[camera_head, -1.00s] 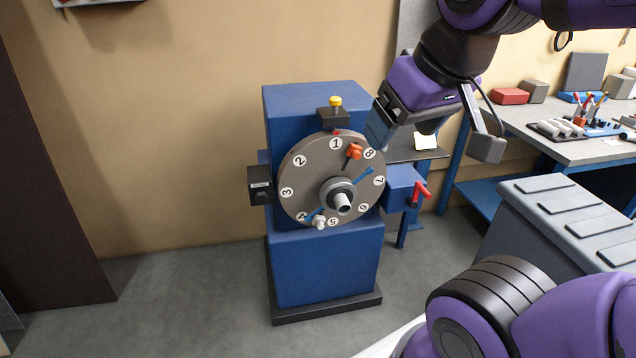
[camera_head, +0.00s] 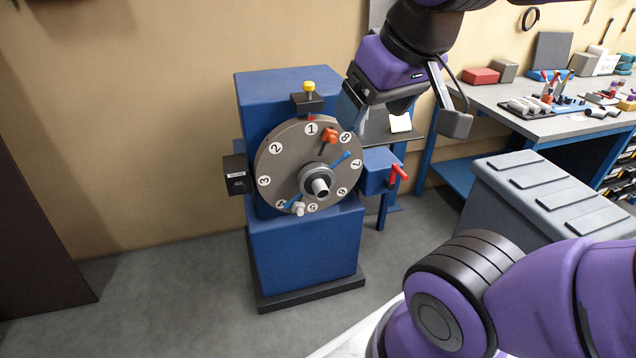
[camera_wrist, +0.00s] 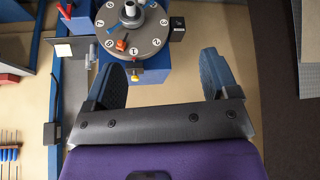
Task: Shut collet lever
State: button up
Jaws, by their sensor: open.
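The blue machine (camera_head: 305,240) carries a round grey dial (camera_head: 285,165) with numbers and a central spindle nose (camera_head: 320,186). A red lever (camera_head: 399,172) sits on a small blue box (camera_head: 378,170) at the machine's right side, tilted. I take it for the collet lever.
An orange knob (camera_head: 330,136) and a white knob (camera_head: 299,209) stand out from the dial; a yellow-topped plunger (camera_head: 309,88) is above it. A grey ribbed cabinet (camera_head: 545,195) and a workbench (camera_head: 490,95) stand at right. Floor left of the machine is clear.

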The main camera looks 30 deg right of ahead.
jog(key=shift+c, duration=0.4)
jog(key=c, duration=0.3)
jog(key=shift+w, duration=0.25)
jog(key=c, duration=0.4)
jog(key=shift+o, duration=0.2)
jog(key=w+d+f+m+g+y, duration=0.1)
jog(key=w+d+f+m+y, duration=0.25)
jog(key=w+f+m, duration=0.35)
jog(key=w+d+f+m+g+y, duration=0.1)
jog(key=w+d+f+m+y, duration=0.1)
jog(key=w+m+y, duration=0.5)
jog(key=w+d+f+m+g+y, duration=0.15)
jog(key=w+f+m, duration=0.35)
jog(key=w, duration=0.5)
jog(key=m+t+h, duration=0.3)
jog(key=m+t, duration=1.1)
jog(key=m, duration=0.5)
send_near(340, 161)
jog(key=x, duration=1)
jog(key=shift+w+d+f, duration=0.1)
jog(key=shift+w+d, duration=0.05)
jog(key=shift+w, duration=0.15)
